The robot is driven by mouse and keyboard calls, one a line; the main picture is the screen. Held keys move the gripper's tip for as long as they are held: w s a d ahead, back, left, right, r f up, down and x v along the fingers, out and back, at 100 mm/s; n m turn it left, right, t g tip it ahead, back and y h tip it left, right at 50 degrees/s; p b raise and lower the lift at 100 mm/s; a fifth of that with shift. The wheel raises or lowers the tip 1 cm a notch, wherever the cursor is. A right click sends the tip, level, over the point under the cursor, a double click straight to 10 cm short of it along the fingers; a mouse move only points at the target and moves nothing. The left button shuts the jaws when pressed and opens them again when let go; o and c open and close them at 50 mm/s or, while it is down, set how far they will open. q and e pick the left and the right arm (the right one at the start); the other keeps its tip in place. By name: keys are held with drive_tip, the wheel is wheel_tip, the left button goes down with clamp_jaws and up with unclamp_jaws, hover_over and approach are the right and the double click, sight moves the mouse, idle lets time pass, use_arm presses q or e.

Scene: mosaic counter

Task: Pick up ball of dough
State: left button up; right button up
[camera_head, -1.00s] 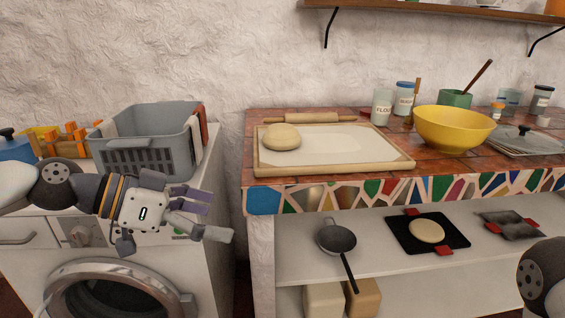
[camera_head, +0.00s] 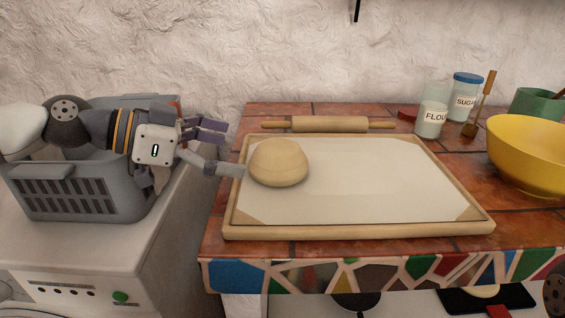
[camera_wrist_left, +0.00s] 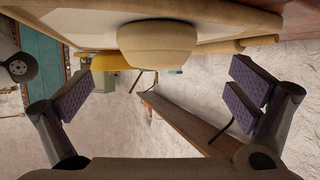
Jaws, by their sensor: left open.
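The ball of dough (camera_head: 278,163) is a pale, rounded lump on the left part of the board (camera_head: 355,231), which is floured and wood-rimmed and lies on the tiled counter. My left gripper (camera_head: 222,150) is just left of the dough, pointing right, open and empty. Its lower finger reaches close to the dough's left side; I cannot tell whether they touch. In the left wrist view the dough (camera_wrist_left: 157,45) is at the top middle, ahead of the spread fingers (camera_wrist_left: 160,96) and between their lines.
A rolling pin (camera_head: 330,124) lies behind the board. A flour jar (camera_head: 432,121), a sugar jar (camera_head: 465,100) and a yellow bowl (camera_head: 532,160) stand to the right. A grey basket (camera_head: 75,195) sits on the washing machine, below and behind my left arm.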

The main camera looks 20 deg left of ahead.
sight(257, 157)
use_arm(q)
drive_tip(key=x, duration=0.3)
drive_tip(key=shift+s+a+f, duration=0.1)
drive_tip(key=shift+f, duration=0.05)
drive_tip(key=b+x, duration=0.1)
drive_tip(key=x, duration=0.3)
drive_tip(key=shift+d+f, duration=0.15)
drive_tip(key=shift+d, duration=0.4)
use_arm(e)
drive_tip(key=shift+s+f, duration=0.65)
drive_tip(key=shift+f, duration=0.15)
